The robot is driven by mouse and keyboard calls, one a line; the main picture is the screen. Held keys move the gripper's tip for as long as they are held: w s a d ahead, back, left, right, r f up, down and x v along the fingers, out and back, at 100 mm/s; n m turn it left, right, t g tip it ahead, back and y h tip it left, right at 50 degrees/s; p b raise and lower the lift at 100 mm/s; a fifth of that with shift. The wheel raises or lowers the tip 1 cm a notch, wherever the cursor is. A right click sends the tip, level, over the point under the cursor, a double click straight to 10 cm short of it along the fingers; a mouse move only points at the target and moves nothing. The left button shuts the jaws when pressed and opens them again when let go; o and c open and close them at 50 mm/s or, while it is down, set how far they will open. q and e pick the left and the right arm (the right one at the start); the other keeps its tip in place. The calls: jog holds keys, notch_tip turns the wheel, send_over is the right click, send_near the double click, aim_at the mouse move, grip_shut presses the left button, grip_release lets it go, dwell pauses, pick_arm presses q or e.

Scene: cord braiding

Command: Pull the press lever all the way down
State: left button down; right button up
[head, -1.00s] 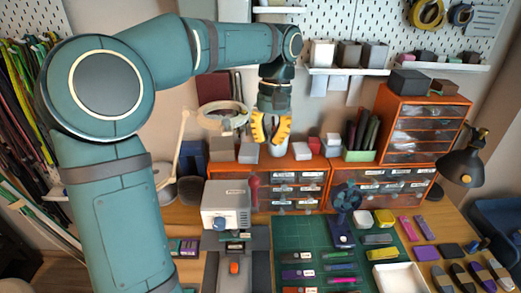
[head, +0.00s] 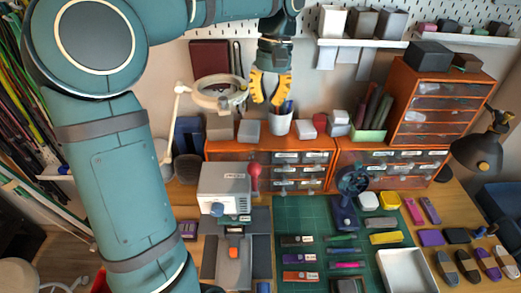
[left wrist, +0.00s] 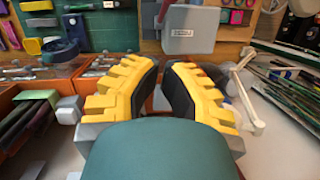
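The press (head: 224,181) is a light grey box head with a label and a blue knob, standing over a dark base left of the green mat. A red knob (head: 255,172) on a stem, apparently its lever, stands upright close at its right side. The press head also shows at the top of the left wrist view (left wrist: 190,27). My left gripper (head: 271,98) has yellow fingers, parted and empty. It hangs well above and behind the press, apart from the lever. In the left wrist view its fingers (left wrist: 162,68) also show a gap. My right gripper is not in view.
A white cup (head: 280,123) with pens appears just below the gripper, on orange drawers (head: 320,150). A ring lamp (head: 219,93) stands to the left. A small blue fan (head: 350,185), the green mat (head: 300,222) and a white tray (head: 407,270) lie right of the press.

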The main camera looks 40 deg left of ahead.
pick_arm(q)
jog(key=s+d+b+x, duration=0.1)
jog(key=s+b+x, duration=0.1)
jog(key=x, duration=1)
jog(key=shift+d+r+b, duration=0.25)
jog(key=shift+b, duration=0.2)
jog(key=shift+s, duration=0.1)
